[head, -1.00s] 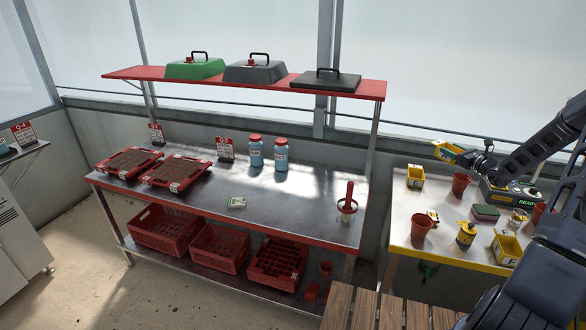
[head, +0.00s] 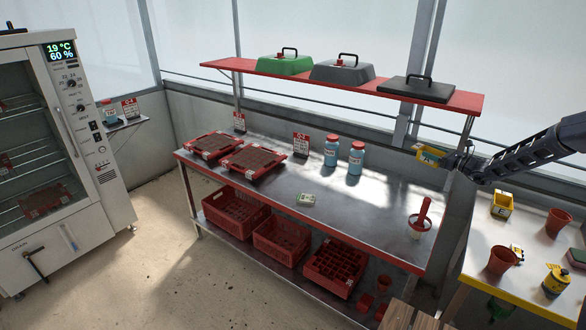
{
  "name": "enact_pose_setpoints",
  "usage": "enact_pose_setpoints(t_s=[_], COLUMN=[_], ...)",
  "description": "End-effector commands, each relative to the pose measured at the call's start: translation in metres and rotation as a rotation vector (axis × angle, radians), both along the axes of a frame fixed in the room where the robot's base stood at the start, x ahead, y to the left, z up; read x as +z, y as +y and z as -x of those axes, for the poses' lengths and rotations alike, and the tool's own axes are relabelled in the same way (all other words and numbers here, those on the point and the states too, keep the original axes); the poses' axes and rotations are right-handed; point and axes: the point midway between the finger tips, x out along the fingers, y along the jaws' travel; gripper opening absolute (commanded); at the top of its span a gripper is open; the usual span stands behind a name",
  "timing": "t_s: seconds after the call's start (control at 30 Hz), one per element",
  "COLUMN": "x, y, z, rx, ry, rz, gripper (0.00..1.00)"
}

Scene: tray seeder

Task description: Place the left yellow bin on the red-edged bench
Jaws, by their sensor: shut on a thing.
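My gripper (head: 448,161) is shut on a yellow bin (head: 430,155) and holds it in the air, near the right end of the red-edged bench. The bin has a pale label on its side. The red-edged bench (head: 345,224) has a grey metal top and a red front edge. Another yellow bin (head: 502,204) stands on the yellow-edged table (head: 488,243) at the right. The fingertips are small and partly hidden against the bin.
A small packet (head: 306,200) and a red-handled tool (head: 421,217) also stand there. A red shelf (head: 395,92) with lids hangs above. The middle right of the top is clear.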

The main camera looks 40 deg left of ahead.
Motion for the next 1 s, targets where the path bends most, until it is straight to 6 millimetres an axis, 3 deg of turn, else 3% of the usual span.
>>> enact_pose_setpoints(t_s=[0.03, 0.3, 0.5, 0.63, 0.83, 1.0], x=[-0.001, -0.008, -0.012, -0.014, -0.016, -0.038], y=[0.025, 0.133, 0.189, 0.208, 0.215, 0.215], z=[0.008, 0.048, 0.076, 0.086, 0.091, 0.091], rx=[0.028, 0.152, 0.215, 0.236, 0.245, 0.246], ry=[0.000, 0.000, -0.001, -0.001, 0.000, 0.002], rz=[0.000, 0.002, 0.004, 0.005, 0.005, 0.006], gripper=[0.39, 0.39, 0.39, 0.39, 0.39, 0.39])
